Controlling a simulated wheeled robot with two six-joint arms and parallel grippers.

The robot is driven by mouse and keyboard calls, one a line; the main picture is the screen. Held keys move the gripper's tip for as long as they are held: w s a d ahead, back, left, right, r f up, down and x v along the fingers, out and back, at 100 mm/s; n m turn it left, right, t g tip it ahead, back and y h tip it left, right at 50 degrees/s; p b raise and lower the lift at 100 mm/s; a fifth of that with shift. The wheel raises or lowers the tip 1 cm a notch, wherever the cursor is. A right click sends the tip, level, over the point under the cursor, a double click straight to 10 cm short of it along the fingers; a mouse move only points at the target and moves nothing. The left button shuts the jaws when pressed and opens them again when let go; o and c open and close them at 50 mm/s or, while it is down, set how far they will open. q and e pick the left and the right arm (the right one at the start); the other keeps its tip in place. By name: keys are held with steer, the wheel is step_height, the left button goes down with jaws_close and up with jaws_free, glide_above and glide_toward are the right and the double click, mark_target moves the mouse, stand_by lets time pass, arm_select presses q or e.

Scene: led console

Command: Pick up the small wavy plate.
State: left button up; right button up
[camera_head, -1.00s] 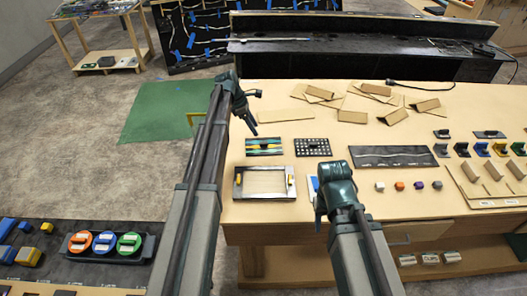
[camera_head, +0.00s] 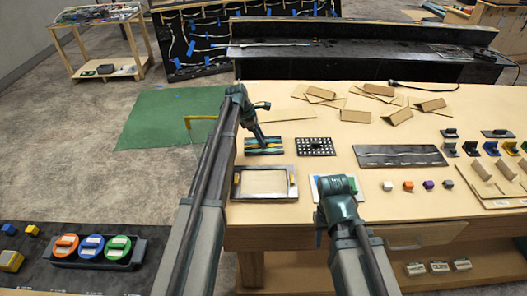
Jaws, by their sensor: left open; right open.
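The small wavy plate (camera_head: 276,150) lies flat on the wooden table, with wavy yellow, teal and dark stripes. My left gripper (camera_head: 263,143) is open and reaches down over the middle of the plate, its fingertips at or just above it. I cannot tell whether it touches. The gripper covers part of the plate. My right gripper (camera_head: 335,186) is open, lower right of the plate, over a blue and white plate that it partly hides. Its fingertips are hard to make out.
A dotted plate (camera_head: 316,147) lies just right of the wavy plate. A framed tray (camera_head: 265,184) lies in front of it. A long dark panel (camera_head: 400,155) with a white wavy line is further right. Cardboard pieces (camera_head: 405,112) lie behind. Small cubes (camera_head: 408,186) sit at the right.

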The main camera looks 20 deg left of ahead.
arm_select(q)
steer(key=shift+d+f, duration=0.1)
steer(key=shift+f, duration=0.35)
steer(key=shift+r, duration=0.15)
jaws_close()
steer(key=shift+r, duration=0.15)
step_height(320, 180, up, 10)
steer(key=p, duration=1)
steer(key=s+d, duration=0.2)
steer(key=s, duration=0.7)
steer(key=s+d, duration=0.3)
steer(key=s, duration=0.7)
steer(key=shift+d+m, duration=0.2)
steer(key=shift+m, duration=0.1)
